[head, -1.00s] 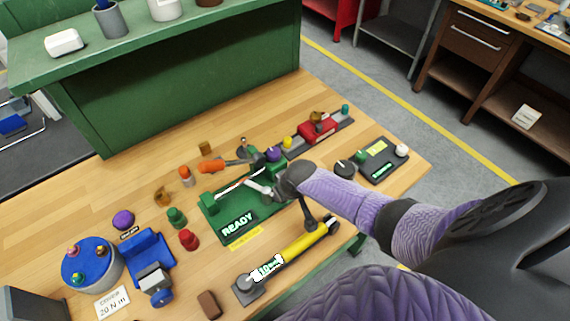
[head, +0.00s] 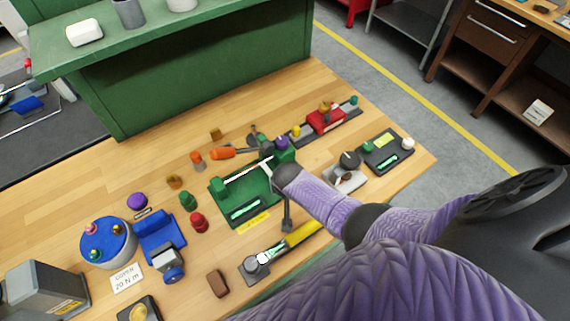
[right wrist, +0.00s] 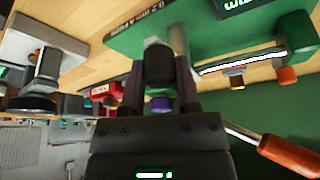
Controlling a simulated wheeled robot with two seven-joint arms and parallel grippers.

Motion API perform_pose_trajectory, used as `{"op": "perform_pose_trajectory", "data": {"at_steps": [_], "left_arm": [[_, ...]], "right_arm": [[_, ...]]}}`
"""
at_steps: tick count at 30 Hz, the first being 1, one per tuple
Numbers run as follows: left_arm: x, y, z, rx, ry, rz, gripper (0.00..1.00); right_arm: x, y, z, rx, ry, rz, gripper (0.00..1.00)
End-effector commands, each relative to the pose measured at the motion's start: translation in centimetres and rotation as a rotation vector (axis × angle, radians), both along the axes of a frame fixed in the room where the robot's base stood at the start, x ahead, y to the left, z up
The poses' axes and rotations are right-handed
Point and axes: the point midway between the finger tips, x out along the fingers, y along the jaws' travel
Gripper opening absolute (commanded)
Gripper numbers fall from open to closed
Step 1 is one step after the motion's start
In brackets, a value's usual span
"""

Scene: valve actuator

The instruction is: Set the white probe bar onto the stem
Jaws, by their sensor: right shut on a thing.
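A thin white bar (head: 247,171) lies across the green fixture (head: 222,210) in the head view. A bright white strip (right wrist: 245,62) also shows along the green fixture in the right wrist view. My right gripper (head: 268,165) is at the bar's right end, over the fixture. In the right wrist view its two dark fingers are shut on a dark rounded piece (right wrist: 160,65), with a pale metal cylinder (right wrist: 178,38) beside it. I cannot tell whether this piece belongs to the bar. The stem is not clearly made out. My left gripper is not in view.
An orange-handled tool (head: 222,153) lies behind the fixture. Green and red knobs (head: 199,222) stand to its left. A black panel (head: 387,152) stands to the right.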

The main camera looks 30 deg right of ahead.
Motion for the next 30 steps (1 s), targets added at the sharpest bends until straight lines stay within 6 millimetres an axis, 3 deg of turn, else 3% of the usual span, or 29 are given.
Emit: {"op": "perform_pose_trajectory", "data": {"at_steps": [8,9,14,23,30], "left_arm": [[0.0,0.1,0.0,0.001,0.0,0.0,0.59],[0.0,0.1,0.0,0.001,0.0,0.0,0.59],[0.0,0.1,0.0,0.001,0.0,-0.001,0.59],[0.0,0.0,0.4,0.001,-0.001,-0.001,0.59],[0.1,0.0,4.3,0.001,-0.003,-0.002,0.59]], "right_arm": [[0.1,0.1,0.1,0.003,-0.002,-0.001,0.0],[0.1,0.1,0.1,0.003,-0.002,-0.001,0.44],[0.1,0.1,0.0,0.002,-0.002,0.0,0.75],[-0.1,0.1,0.4,0.001,0.0,0.0,0.75],[-1.8,0.7,5.5,0.002,-0.002,0.0,0.75]]}}
